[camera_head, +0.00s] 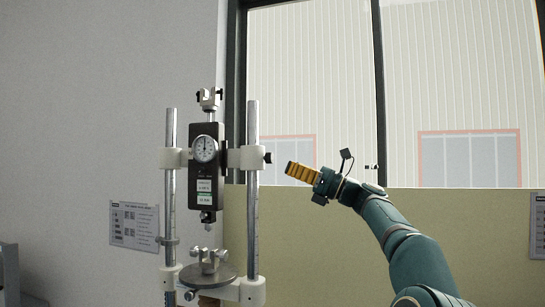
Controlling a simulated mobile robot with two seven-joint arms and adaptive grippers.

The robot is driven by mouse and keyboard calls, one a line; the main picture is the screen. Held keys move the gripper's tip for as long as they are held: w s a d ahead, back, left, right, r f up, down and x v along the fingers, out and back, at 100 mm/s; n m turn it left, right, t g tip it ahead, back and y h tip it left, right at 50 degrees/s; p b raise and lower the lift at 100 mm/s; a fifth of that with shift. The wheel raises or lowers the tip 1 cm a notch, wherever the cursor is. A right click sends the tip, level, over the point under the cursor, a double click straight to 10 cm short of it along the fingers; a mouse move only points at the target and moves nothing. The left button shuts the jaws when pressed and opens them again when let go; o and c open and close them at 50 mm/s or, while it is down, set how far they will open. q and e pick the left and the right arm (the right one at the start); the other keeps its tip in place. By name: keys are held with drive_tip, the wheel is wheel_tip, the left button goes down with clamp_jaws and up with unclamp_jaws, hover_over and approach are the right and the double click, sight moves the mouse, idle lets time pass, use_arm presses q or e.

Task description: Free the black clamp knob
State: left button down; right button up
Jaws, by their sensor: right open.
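The hardness tester (206,160) stands left of centre, with a dial gauge on a dark body between two upright steel posts. A small black clamp knob (268,158) sticks out on the right side of the white clamp block at the right post. My right gripper (290,169) has yellow fingers pointing left toward the knob. In the picture its tips are a short way right of and slightly below the knob, with a gap between them. It is open and holds nothing. My left gripper is out of view.
A round grey plate (208,276) with a metal fixture sits low between the posts. A printed sheet (134,226) is on the wall at left. A window (310,75) is behind the arm. The space between fingertips and knob looks clear.

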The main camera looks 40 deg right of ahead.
sight(273, 159)
drive_tip(key=p+x, duration=0.2)
drive_tip(key=x, duration=0.4)
drive_tip(key=shift+w+a+r, duration=0.1)
drive_tip(key=shift+w+r, duration=0.05)
drive_tip(key=shift+w, duration=0.25)
drive_tip(key=shift+c, duration=0.4)
clamp_jaws()
